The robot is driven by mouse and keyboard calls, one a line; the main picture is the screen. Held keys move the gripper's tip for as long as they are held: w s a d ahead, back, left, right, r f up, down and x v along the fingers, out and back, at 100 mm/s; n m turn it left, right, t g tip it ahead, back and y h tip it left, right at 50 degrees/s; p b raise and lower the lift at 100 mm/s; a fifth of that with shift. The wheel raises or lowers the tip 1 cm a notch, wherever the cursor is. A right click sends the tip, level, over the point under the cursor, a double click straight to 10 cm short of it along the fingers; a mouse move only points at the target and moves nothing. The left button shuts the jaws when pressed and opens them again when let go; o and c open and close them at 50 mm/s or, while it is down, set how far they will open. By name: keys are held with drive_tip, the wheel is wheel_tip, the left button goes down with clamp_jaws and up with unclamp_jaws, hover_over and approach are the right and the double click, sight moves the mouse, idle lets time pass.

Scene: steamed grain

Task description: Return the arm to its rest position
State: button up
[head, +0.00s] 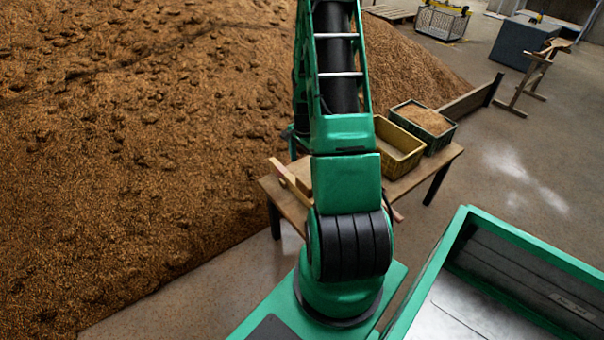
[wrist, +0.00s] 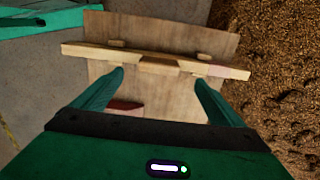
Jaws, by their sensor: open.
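My green arm rises through the middle of the head view and hides part of the wooden table (head: 410,187) behind it. My gripper (wrist: 160,82) shows in the wrist view with its two green fingers spread apart and nothing between them. The fingers point toward a light wooden bar (wrist: 100,52) lying across the table top (wrist: 195,108). The bar also shows at the table's left side in the head view (head: 287,183). I cannot tell the exact height of the fingers above it.
A yellow crate (head: 399,148) and a green crate of grain (head: 424,117) stand on the table. A large grain heap (head: 140,130) fills the left. My green-edged tray is at lower right.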

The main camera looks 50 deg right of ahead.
drive_tip(key=shift+r, duration=0.5)
drive_tip(key=s+a+r+n, duration=0.3)
drive_tip(key=a+r, duration=0.2)
drive_tip(key=r, duration=0.5)
drive_tip(key=s+a+r+n, duration=0.3)
drive_tip(key=a+r+n, duration=0.15)
drive_tip(key=r, duration=0.55)
drive_tip(key=s+a+r+n, duration=0.6)
drive_tip(key=s+a+r, duration=0.3)
drive_tip(key=s+a, duration=0.3)
drive_tip(key=s, duration=0.2)
drive_tip(key=shift+s+a+r+n, duration=0.2)
drive_tip(key=shift+s+a+n, duration=0.1)
drive_tip(key=shift+s+n, duration=0.05)
